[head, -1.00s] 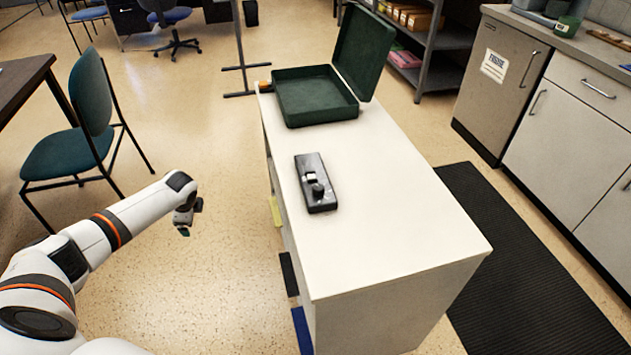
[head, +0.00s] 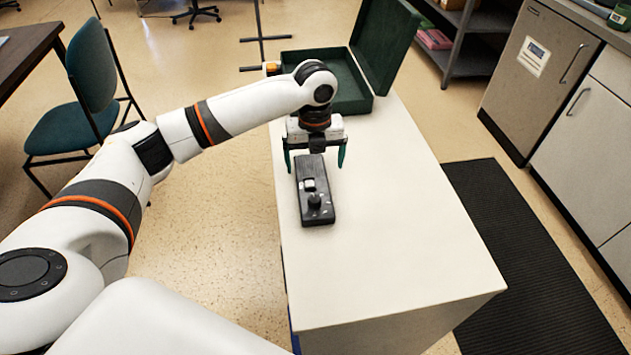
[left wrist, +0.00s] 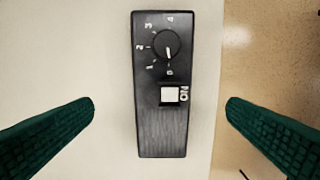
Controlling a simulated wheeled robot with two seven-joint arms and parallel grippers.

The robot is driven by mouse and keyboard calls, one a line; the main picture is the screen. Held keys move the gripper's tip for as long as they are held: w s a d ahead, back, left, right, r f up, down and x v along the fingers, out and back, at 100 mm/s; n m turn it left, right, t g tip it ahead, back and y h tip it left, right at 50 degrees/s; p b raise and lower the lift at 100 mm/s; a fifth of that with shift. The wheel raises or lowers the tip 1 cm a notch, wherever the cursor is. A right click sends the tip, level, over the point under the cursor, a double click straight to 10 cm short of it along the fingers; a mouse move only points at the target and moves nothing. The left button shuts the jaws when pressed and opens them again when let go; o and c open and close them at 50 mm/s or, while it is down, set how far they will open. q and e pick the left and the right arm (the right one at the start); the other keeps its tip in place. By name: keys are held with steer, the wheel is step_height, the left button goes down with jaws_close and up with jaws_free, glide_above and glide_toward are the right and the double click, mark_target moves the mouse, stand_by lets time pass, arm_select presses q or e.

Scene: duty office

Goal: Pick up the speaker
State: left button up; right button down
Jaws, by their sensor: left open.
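The speaker is a flat black box (head: 317,190) with a round knob and a small white switch, lying on the white cabinet top (head: 400,250). In the left wrist view the box (left wrist: 162,120) lies between the two fingers, with a dial numbered around the knob and "ON" beside the switch. My left gripper (head: 315,165) is open above the far end of the box, its green fingers on either side and apart from it. The fingers also show in the left wrist view (left wrist: 160,112). My right gripper is not seen.
An open green case (head: 350,80) stands at the far end of the cabinet, just behind my left gripper. A teal chair (head: 85,90) stands to the left. A black mat (head: 520,250) and a grey counter (head: 560,60) are to the right. The near cabinet top is clear.

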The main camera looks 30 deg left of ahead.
mark_target(313, 181)
arm_select(q)
step_height(313, 181, down, 3)
steer(key=shift+r, duration=0.1)
steer(key=shift+w+f, duration=0.15)
steer(key=shift+f, duration=0.3)
steer(key=f, duration=0.2)
steer(key=shift+a+f, duration=0.35)
step_height(313, 181, down, 2)
steer(key=shift+w+a+f, duration=0.1)
steer(key=shift+f, duration=0.2)
steer(key=shift+c, duration=0.7)
steer(key=c, duration=1.2)
steer(key=shift+r, duration=0.1)
steer(key=shift+c, duration=0.7)
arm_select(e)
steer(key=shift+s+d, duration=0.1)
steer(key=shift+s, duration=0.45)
